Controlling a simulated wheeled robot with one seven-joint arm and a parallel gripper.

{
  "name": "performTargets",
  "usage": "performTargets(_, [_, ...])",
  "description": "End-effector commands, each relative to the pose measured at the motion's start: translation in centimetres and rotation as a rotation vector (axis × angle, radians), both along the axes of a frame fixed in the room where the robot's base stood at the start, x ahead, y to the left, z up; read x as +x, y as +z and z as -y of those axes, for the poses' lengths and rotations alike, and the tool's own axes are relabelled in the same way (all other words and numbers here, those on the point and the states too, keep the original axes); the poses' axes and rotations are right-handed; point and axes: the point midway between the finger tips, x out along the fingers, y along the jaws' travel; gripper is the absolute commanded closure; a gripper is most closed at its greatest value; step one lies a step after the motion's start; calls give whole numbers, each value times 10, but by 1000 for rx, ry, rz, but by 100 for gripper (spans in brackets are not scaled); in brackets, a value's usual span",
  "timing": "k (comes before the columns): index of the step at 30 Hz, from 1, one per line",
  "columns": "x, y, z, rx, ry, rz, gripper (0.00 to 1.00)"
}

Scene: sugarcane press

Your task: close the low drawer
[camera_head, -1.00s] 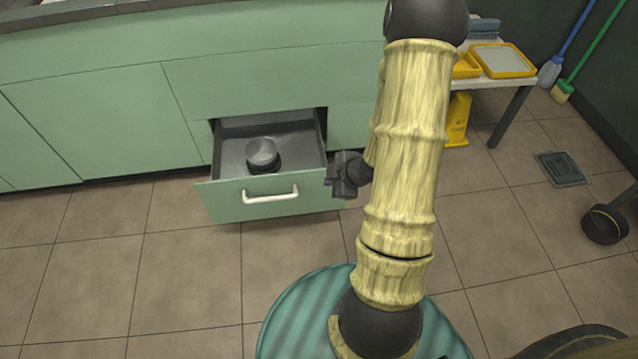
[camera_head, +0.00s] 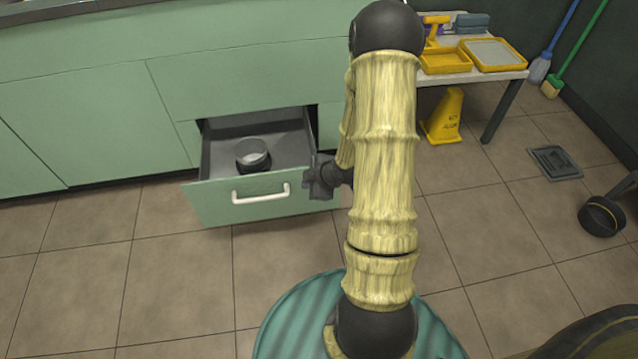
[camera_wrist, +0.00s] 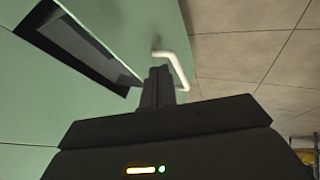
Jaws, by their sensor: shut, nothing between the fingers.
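The low drawer (camera_head: 215,208) is pulled out of the green cabinet, its inside showing from above. Its white bar handle (camera_head: 261,194) is on the front panel. A dark round container (camera_head: 252,158) stands inside. My gripper (camera_head: 312,188) is shut and empty at the drawer's right front corner, overlapping it in the head view; I cannot tell whether it touches. In the wrist view, the shut fingers (camera_wrist: 158,85) point toward the drawer front, close beside the white handle (camera_wrist: 176,64). The drawer's dark inside (camera_wrist: 82,45) shows to the left.
Tiled floor (camera_head: 180,260) in front of the drawer is clear. A yellow floor sign (camera_head: 443,118) and a small table (camera_head: 515,73) with yellow trays stand to the right. A floor drain (camera_head: 555,162) is further right.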

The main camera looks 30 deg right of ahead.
Motion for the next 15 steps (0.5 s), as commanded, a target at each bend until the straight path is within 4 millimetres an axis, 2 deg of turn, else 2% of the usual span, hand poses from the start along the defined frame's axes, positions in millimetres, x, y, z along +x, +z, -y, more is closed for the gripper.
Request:
performTargets(1, [5, -13, -2, 1, -1, 0, 100])
performTargets(3, [12, -23, -3, 1, -3, -1, 100])
performTargets(9, [39, -18, 11, 0, -14, 2, 100])
performTargets(15, [48, -16, 15, 0, -15, 0, 100])
